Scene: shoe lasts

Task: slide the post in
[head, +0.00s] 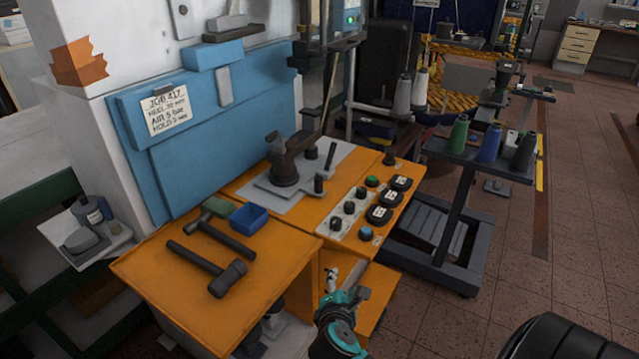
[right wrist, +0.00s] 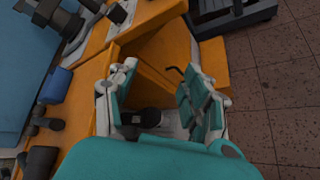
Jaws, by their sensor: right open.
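The dark post (head: 286,172), with a slanted arm on top, stands upright on a grey plate (head: 340,157) on the orange machine bench. I take it for the task's post. My right gripper (head: 347,286), teal with pale fingers, is in front of the bench, below the top and beside an open compartment, apart from the post. In the right wrist view the gripper (right wrist: 158,72) is open, with nothing between its fingers. My left gripper is not in view.
A control panel with several buttons and dials (head: 368,208) sits right of the plate. A thread-spool cart (head: 476,160) stands right.

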